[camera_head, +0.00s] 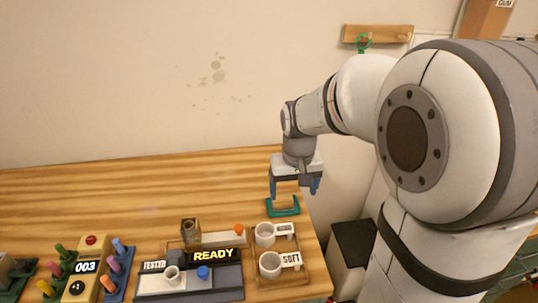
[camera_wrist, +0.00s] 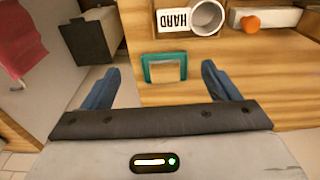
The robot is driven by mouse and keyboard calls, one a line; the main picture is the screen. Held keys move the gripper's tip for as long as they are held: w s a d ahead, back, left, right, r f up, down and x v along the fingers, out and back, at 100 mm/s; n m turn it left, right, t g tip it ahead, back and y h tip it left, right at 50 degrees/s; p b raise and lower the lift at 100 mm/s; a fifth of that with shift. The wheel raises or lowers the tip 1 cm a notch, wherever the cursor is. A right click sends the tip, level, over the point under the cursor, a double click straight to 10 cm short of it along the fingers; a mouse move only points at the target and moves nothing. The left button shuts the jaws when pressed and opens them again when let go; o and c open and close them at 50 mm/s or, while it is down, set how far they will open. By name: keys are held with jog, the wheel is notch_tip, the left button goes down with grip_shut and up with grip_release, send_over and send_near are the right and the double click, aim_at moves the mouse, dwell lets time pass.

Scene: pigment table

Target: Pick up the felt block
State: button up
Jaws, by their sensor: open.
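My gripper (camera_head: 294,190) is open and empty, pointing down at the table's right end. In the wrist view its two blue fingers (camera_wrist: 161,70) stand wide apart. A small teal squared frame (camera_head: 283,210) lies on the table just below the gripper. In the wrist view this teal frame (camera_wrist: 148,68) shows between the fingertips, apart from both, with a tan middle. I cannot tell whether it is the felt block or a holder for it. No other thing is clearly a felt block.
White cups marked HARD (camera_wrist: 206,17) and SOFT (camera_head: 270,267) stand in front of the teal frame. A tester (camera_head: 215,283) reading READY and a pale bar with an orange knob (camera_head: 239,230) are to their left. The table's right edge is close. The back left is clear.

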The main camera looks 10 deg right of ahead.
jog(key=g+p, duration=0.1)
jog(key=p, duration=0.1)
send_near(283, 199)
jog(key=shift+s+d+f, duration=0.3)
jog(key=shift+d+f, duration=0.1)
jog(key=shift+d, duration=0.05)
jog(key=f, duration=0.5)
jog(key=f+p, duration=0.1)
jog(key=f, duration=0.2)
jog(key=shift+w+a, duration=0.35)
jog(key=shift+a, duration=0.05)
jog(key=shift+c, duration=0.5)
jog(key=c, duration=1)
